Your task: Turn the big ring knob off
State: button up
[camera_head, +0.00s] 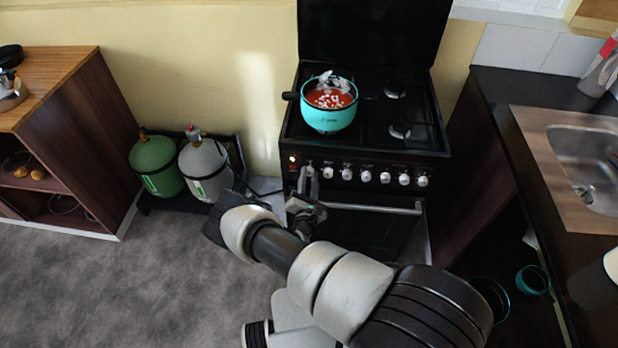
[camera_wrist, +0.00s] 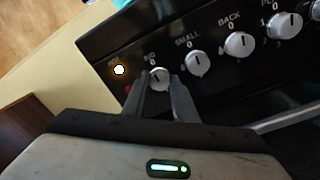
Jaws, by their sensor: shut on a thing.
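The big ring knob (camera_wrist: 158,77) is a small white dial under a partly hidden label at the left end of the black stove's (camera_head: 375,208) knob row. My gripper (camera_wrist: 159,86) has one finger on each side of it and is shut on the knob. The fingers hide its lower part, and I cannot read its exact angle. In the head view my gripper (camera_head: 308,180) reaches up to the left end of the panel. A small light (camera_wrist: 119,70) left of the knob is lit.
A turquoise pot (camera_head: 328,117) with red contents and white vapour stands on a left burner. More white knobs (camera_wrist: 239,43) sit close to the right. An oven handle (camera_head: 380,209) runs below. Gas bottles (camera_head: 206,172) stand left, a counter with a sink (camera_head: 590,165) right.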

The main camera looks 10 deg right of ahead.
jog(key=o, duration=1)
jog(key=shift+o, duration=0.2)
jog(key=v, duration=1.7)
jog(key=shift+s+b, duration=0.2)
jog(key=shift+b, duration=0.2)
jog(key=shift+a, duration=0.15)
